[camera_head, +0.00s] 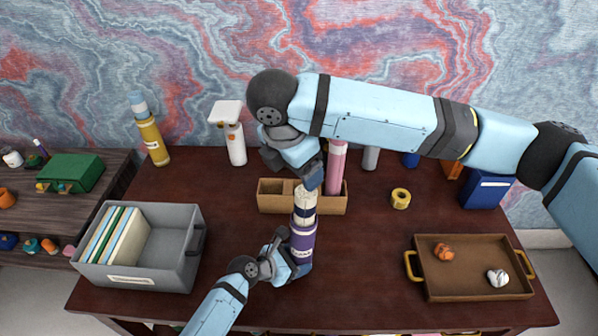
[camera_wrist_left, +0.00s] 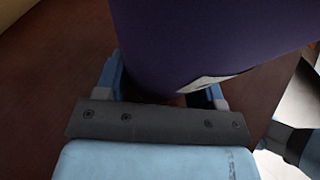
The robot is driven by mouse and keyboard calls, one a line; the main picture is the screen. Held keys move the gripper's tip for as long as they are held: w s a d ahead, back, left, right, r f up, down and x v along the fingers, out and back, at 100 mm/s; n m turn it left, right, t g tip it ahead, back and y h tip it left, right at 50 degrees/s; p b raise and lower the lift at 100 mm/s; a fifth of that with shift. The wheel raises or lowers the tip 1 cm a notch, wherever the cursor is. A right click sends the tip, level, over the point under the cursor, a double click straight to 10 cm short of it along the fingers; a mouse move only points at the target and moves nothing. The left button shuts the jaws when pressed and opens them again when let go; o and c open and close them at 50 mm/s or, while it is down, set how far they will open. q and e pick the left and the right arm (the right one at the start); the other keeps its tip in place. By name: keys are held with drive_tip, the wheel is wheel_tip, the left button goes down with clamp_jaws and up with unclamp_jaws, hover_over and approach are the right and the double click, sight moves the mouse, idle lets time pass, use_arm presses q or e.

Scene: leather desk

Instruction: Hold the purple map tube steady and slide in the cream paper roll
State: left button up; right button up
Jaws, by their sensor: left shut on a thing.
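The purple map tube (camera_head: 302,240) stands upright at the front middle of the desk. My left gripper (camera_head: 293,262) is shut on its lower part from the left. In the left wrist view the purple tube (camera_wrist_left: 210,40) passes between the fingers of my left gripper (camera_wrist_left: 165,92). The cream paper roll (camera_head: 304,198) stands upright in line with the tube at its top end; how deep it sits inside is hard to tell. My right gripper (camera_head: 313,176) is at the top of the roll, and its jaws are too small and hidden to read.
A cardboard divided box (camera_head: 272,197) stands close behind the tube, with a pink tube (camera_head: 337,168) in it. A grey bin (camera_head: 180,272) of folders is at left. A brown tray (camera_head: 470,288) is at right. A yellow tape roll (camera_head: 401,198) lies behind it.

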use_arm(q)
drive_tip(key=o, duration=0.8)
